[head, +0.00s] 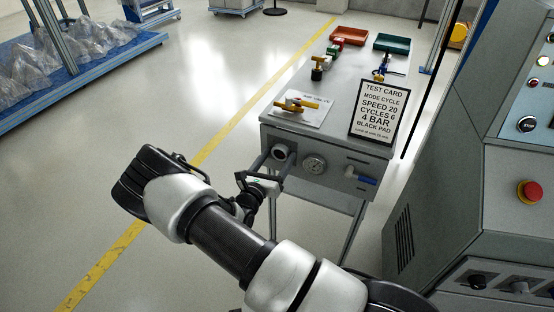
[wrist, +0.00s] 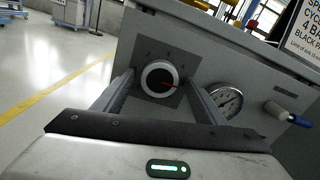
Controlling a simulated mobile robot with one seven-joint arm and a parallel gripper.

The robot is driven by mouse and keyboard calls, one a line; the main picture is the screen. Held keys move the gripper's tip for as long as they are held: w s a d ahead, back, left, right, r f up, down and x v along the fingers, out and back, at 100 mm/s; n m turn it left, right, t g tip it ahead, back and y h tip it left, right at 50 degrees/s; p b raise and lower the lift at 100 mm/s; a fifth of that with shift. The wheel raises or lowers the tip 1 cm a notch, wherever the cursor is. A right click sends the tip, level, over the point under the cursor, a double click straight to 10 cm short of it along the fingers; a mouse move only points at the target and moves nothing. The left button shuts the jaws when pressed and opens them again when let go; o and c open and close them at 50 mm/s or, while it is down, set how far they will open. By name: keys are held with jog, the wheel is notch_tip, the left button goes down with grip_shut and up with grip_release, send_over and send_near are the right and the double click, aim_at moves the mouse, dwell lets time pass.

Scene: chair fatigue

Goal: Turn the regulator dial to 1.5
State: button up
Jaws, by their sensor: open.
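The regulator dial (wrist: 158,79) is a round knob with a pale rim, a dark face and a red mark pointing to the right. It sits on a dark square plate on the front of the grey bench, and it also shows in the head view (head: 280,152). My gripper (wrist: 160,83) is open, with one finger on each side of the dial. I cannot tell whether the fingers touch it. In the head view my gripper (head: 267,170) is just in front of the bench panel.
A pressure gauge (wrist: 225,101) is right of the dial, close to the right finger. Further right is a blue-handled valve (head: 361,179). A test card (head: 377,112) stands on the bench (head: 330,90) and reads 4 BAR. A control cabinet (head: 455,190) stands at the right.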

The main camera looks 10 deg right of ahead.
jog(key=c, duration=1)
jog(key=shift+c, duration=0.2)
jog(key=shift+n, duration=0.3)
